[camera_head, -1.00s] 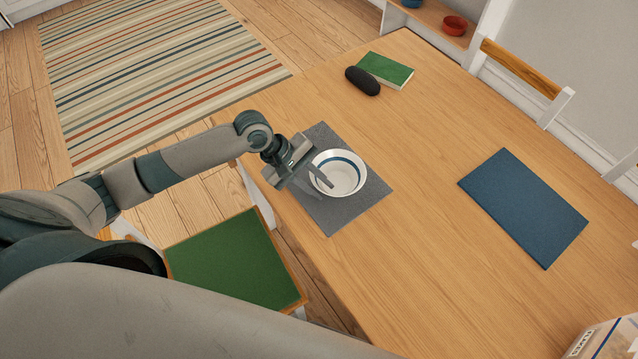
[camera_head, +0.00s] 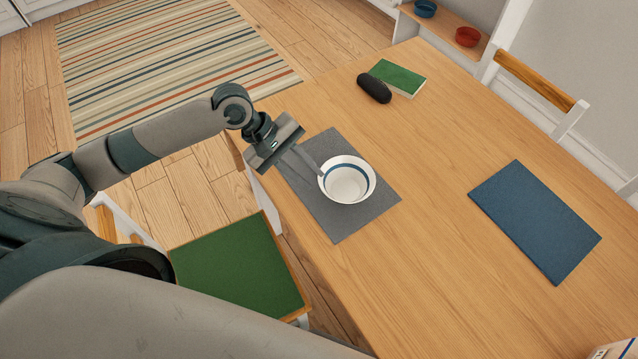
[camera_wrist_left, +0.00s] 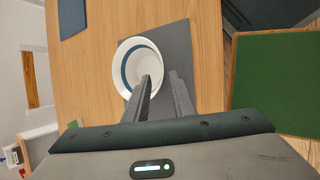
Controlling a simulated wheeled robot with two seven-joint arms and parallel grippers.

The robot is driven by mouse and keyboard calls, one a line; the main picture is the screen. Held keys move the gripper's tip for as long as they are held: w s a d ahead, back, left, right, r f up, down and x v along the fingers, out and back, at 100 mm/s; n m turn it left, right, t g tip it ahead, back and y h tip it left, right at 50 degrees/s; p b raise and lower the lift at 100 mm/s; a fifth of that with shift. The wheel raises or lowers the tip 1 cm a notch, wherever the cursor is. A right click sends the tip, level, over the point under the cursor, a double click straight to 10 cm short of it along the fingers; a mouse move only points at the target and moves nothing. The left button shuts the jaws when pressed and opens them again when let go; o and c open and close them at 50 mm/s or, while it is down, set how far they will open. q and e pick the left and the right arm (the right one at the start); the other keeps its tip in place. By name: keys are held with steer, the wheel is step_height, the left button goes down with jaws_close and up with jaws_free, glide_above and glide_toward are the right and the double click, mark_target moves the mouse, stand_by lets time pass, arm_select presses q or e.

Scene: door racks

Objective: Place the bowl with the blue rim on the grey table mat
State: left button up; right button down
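The white bowl with a blue band inside its rim (camera_head: 347,184) sits upright on the grey table mat (camera_head: 335,222), near the mat's right side. It also shows in the left wrist view (camera_wrist_left: 135,62). My left gripper (camera_head: 314,166) is at the bowl's left edge. In the left wrist view my left gripper (camera_wrist_left: 161,75) has its two fingers apart. One fingertip overlaps the bowl's rim and the other lies just outside it, over the mat. I cannot tell whether either finger touches the bowl. My right gripper is not in view.
A blue mat (camera_head: 535,220) lies on the wooden table to the right. A black case (camera_head: 374,87) and a green book (camera_head: 400,76) lie farther back. A green-seated chair (camera_head: 240,265) stands at the near left side. The tabletop between the mats is clear.

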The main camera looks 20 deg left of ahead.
arm_select(q)
steer(key=shift+v, duration=1.85)
